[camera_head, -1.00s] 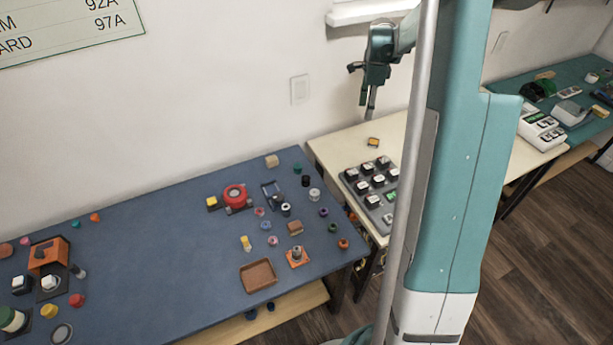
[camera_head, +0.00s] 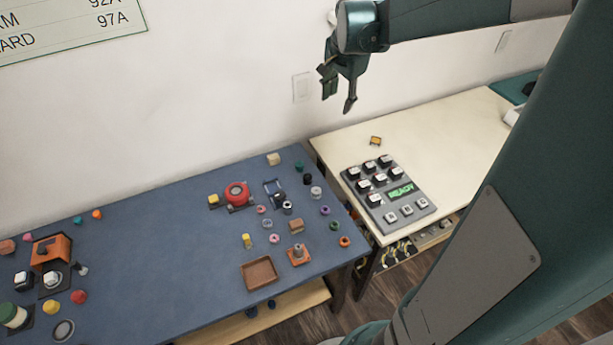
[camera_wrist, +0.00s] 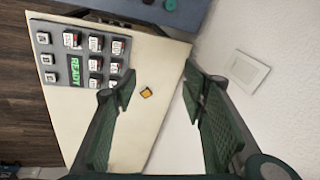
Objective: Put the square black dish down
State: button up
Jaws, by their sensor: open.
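A small square dish (camera_head: 376,141) with a dark rim and an orange-yellow middle lies on the cream table (camera_head: 455,140) near its back edge. It also shows in the wrist view (camera_wrist: 146,92), between and beyond my fingers. It is too small to tell whether the yellow is a thing inside it. My gripper (camera_head: 337,100) is open and empty, in the air above and to the left of the dish, near the wall. In the wrist view its two fingers (camera_wrist: 158,79) are spread apart and touch nothing.
A grey button panel (camera_head: 388,189) with a lit READY display stands on the cream table in front of the dish. The blue table (camera_head: 150,240) at left holds several small parts and a brown tray (camera_head: 259,274). The cream table right of the panel is clear.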

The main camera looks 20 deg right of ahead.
jog(key=s+a+r+n+t, duration=0.1)
jog(key=s+a+r+n, duration=0.1)
jog(key=s+a+n, duration=0.35)
jog(key=s+a+r+n+t, duration=0.1)
jog(key=s+a+r+n, duration=0.1)
jog(key=s+a, duration=0.55)
jog(key=s+a+f+n+t+y, duration=0.1)
jog(key=s+a+f+n+t, duration=0.1)
jog(key=s+a+n, duration=0.6)
jog(key=shift+s+a+f, duration=0.75)
jog(key=shift+s+a, duration=0.2)
jog(key=shift+s, duration=1.25)
